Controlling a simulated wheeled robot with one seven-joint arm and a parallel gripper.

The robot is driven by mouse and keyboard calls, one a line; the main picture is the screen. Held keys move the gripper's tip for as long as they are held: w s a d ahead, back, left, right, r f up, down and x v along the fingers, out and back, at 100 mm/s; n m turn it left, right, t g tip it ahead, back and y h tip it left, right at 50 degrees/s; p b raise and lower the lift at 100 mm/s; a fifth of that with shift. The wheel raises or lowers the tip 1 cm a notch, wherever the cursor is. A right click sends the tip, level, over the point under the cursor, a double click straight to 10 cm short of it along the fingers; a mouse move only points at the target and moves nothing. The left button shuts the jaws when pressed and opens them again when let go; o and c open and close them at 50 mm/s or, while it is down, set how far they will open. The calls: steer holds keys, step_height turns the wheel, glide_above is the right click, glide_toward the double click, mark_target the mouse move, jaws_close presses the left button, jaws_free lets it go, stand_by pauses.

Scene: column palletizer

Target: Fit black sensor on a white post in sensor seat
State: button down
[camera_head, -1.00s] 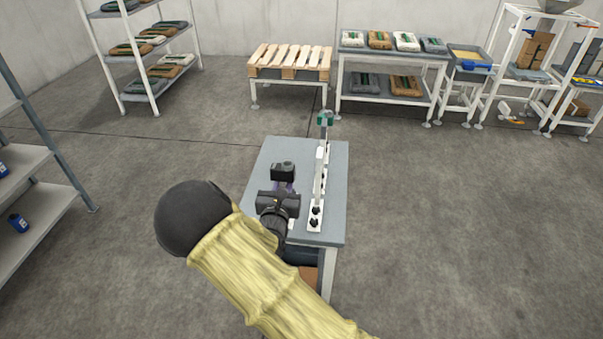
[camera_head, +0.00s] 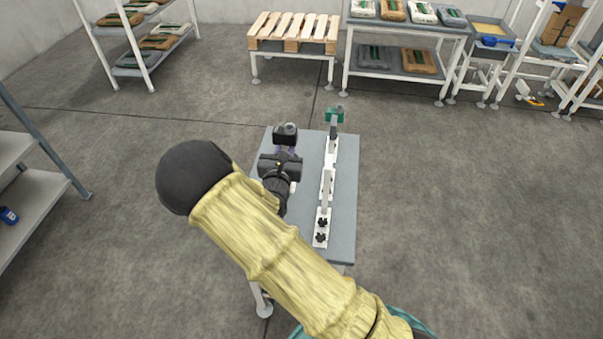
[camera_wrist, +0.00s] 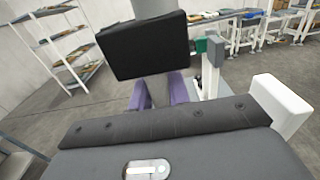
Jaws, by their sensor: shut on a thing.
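My gripper (camera_head: 286,149) has purple fingers and is shut on the black sensor (camera_head: 285,132), a boxy black block near the far left edge of the table. In the wrist view the black sensor (camera_wrist: 141,46) sits above the purple fingers (camera_wrist: 160,93), with a light grey cylinder on top of it. Its white post cannot be made out. Right of the gripper, a white fixture (camera_head: 325,190) with uprights stands on the table; a green block (camera_head: 334,115) tops its far end and also shows in the wrist view (camera_wrist: 207,46). I cannot tell which part is the sensor seat.
The grey table (camera_head: 342,220) has bare top right of the fixture. Two black knobs (camera_head: 321,230) sit at the fixture's near end. A pallet (camera_head: 293,32) on a stand, a bench with bags (camera_head: 405,35) and shelves (camera_head: 140,50) stand farther back. Floor between is clear.

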steer(key=shift+w+r, duration=0.1)
steer(key=shift+w, duration=0.35)
steer(key=shift+s+d, duration=0.1)
steer(key=shift+s, duration=0.2)
steer(key=shift+f, duration=0.55)
steer(key=shift+f+p, duration=0.45)
steer(key=shift+f, duration=1.9)
steer(key=shift+f+p, duration=0.3)
steer(key=shift+f, duration=1.9)
